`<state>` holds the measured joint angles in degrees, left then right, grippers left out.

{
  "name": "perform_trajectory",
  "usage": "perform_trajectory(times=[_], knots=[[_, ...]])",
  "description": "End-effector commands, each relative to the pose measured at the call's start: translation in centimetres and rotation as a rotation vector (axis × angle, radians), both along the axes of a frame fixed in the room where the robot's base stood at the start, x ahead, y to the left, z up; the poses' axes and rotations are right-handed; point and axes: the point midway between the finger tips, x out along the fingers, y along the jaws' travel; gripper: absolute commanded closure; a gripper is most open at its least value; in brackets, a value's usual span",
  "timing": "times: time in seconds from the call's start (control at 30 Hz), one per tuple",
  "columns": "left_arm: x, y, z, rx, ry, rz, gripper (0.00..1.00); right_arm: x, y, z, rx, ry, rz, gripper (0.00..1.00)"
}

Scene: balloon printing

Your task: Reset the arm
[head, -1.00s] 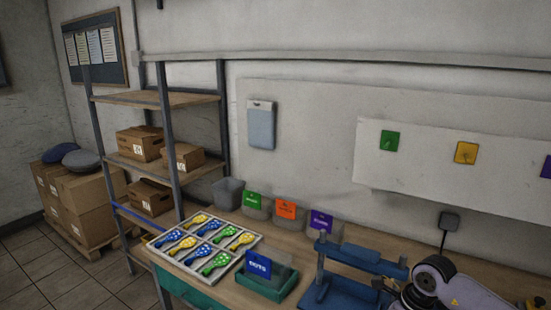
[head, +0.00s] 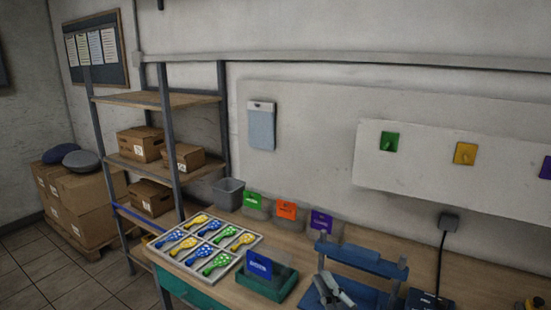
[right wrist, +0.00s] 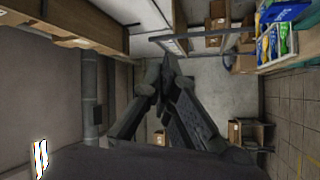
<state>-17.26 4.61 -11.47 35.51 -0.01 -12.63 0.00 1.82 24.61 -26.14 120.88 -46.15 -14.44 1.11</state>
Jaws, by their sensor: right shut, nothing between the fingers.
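The rest of my right arm is out of the head view. My left gripper is in neither current view.
A divided tray (head: 246,224) of patterned balloons lies on the table, beside a green box (head: 262,287) with a blue label. Several labelled bins (head: 287,214) line the wall. A shelf (head: 160,99) with cartons stands at left.

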Motion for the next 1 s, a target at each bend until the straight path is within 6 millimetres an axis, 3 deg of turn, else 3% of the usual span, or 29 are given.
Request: perform_trajectory(times=[0.1,0.17,0.33,0.5,0.63,0.83,1.0], knots=[[0.1,0.0,0.0,-0.001,-0.003,0.000,0.67,-1.0,-4.8,-4.5,0.209,0.258,-0.198,1.00],[0.2,0.0,0.0,-0.001,-0.003,0.000,0.67,-2.1,-6.9,-7.4,0.298,0.397,-0.292,1.00],[0.2,0.0,0.0,-0.001,-0.004,0.000,0.67,-8.5,-10.6,-16.0,0.498,0.811,-0.523,1.00],[0.2,0.0,0.0,-0.001,-0.004,0.000,0.67,-15.8,-11.3,-21.5,0.601,1.142,-0.661,1.00],[0.2,0.0,0.0,-0.001,-0.004,0.000,0.67,-20.8,-11.0,-23.8,0.641,1.339,-0.727,1.00],[0.2,0.0,0.0,-0.001,-0.004,0.000,0.67,-27.8,-10.1,-25.6,0.673,1.601,-0.795,1.00],[0.2,0.0,-0.9,-0.001,-0.003,0.000,0.67,-26.2,-10.0,-30.9,0.660,1.600,-0.799,1.00]])
